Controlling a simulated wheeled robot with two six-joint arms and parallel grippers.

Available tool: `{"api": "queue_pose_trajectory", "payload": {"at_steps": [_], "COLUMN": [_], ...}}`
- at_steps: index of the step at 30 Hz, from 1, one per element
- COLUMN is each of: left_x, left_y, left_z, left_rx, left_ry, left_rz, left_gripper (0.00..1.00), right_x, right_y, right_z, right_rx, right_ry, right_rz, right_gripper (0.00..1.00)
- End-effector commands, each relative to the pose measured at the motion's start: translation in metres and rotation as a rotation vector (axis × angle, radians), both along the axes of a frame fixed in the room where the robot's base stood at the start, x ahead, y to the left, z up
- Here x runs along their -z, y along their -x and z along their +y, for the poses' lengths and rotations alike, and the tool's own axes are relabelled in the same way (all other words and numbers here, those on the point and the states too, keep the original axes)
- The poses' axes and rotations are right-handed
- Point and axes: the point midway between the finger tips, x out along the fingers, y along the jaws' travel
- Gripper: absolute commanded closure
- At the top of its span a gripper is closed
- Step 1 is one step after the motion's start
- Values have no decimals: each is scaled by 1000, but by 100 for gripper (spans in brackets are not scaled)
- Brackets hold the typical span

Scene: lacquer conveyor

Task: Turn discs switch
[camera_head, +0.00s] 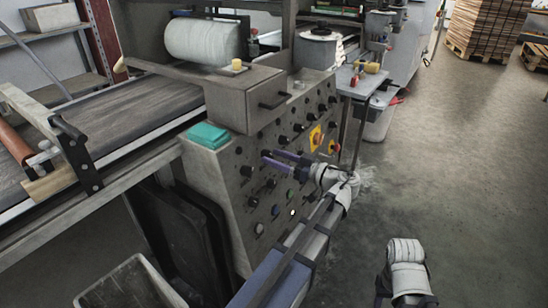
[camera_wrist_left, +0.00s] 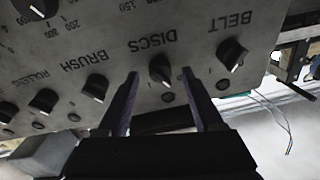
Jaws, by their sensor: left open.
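The control panel (camera_head: 236,200) of the machine carries several black knobs. In the left wrist view the DISCS switch (camera_wrist_left: 160,70) is a black rotary knob with a pale pointer line, below its label, which appears upside down. My left gripper (camera_wrist_left: 160,74) is open, with one finger on each side of the DISCS knob in that view. Whether the fingers touch it cannot be told. In the head view my left gripper (camera_head: 271,160) reaches toward the panel face, and its fingers hide part of the panel. My right gripper's fingers are not visible.
The BELT knob (camera_wrist_left: 231,54) and the BRUSH knob (camera_wrist_left: 95,87) flank the DISCS knob closely. A teal block (camera_head: 208,135) lies on the panel's top edge. A conveyor (camera_head: 110,125) is at left, and a grey bin (camera_head: 130,285) is below. The floor at right is open.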

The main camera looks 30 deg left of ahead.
Motion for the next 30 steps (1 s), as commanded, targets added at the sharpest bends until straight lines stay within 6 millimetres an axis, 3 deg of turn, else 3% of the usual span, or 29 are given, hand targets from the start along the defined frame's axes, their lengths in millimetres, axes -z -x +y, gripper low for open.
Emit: {"api": "queue_pose_trajectory", "payload": {"at_steps": [12, 30], "left_x": [0, 0], "left_y": [0, 0], "left_z": [8, 8], "left_rx": [0, 0], "left_ry": [0, 0], "left_rz": [0, 0], "left_gripper": [32, 100], "right_x": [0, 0], "right_y": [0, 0], "right_z": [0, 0], "right_rx": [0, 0], "right_ry": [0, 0], "right_rz": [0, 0], "right_gripper": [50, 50]}}
